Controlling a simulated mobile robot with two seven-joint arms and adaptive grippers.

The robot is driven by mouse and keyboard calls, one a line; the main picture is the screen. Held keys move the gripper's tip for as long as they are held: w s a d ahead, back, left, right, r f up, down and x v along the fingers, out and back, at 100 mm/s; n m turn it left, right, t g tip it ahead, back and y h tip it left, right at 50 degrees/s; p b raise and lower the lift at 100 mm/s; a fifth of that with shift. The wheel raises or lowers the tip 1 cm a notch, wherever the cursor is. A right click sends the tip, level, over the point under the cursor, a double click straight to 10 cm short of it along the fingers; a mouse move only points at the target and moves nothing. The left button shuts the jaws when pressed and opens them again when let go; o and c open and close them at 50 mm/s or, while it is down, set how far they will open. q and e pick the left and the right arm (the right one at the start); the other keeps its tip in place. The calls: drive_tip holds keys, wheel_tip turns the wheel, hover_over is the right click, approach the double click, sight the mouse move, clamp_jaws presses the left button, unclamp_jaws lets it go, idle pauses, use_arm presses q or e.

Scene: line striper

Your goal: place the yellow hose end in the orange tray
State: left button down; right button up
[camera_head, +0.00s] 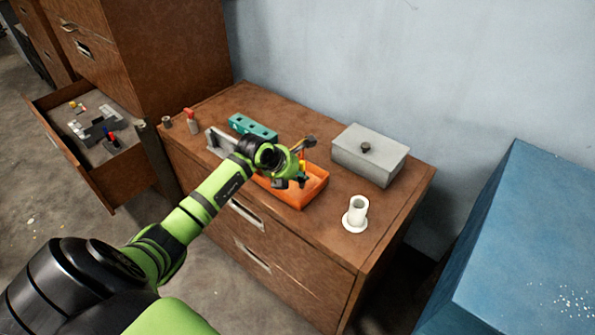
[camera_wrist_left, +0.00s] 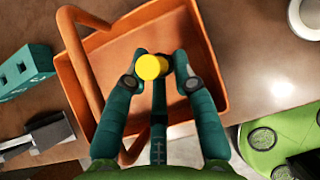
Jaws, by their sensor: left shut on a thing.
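The orange tray (camera_head: 308,192) lies on top of the brown cabinet, partly covered by my left arm. My left gripper (camera_head: 300,168) is over the tray. In the left wrist view the gripper (camera_wrist_left: 158,75) is shut on the yellow hose end (camera_wrist_left: 150,67), seen as a round yellow face between the dark green fingertips. The tray (camera_wrist_left: 105,62) shows behind the fingers, with an orange handle arching along its left side. The hose end lies over the tray's inside; I cannot tell whether it touches the tray floor. My right gripper is not in view.
On the cabinet top (camera_head: 300,235), a grey lidded box (camera_head: 370,158) stands right of the tray and a white cylinder on a disc (camera_head: 356,214) in front of it. A teal block (camera_head: 252,127) and a red-topped bottle (camera_head: 191,122) stand left. An open drawer (camera_head: 88,135) juts out left.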

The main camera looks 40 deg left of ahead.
use_arm(q)
drive_tip(key=c, duration=1)
unclamp_jaws()
drive_tip(key=shift+f, duration=0.1)
drive_tip(key=shift+r, duration=0.2)
drive_tip(key=v, duration=1.2)
drive_tip(key=shift+b, duration=0.35)
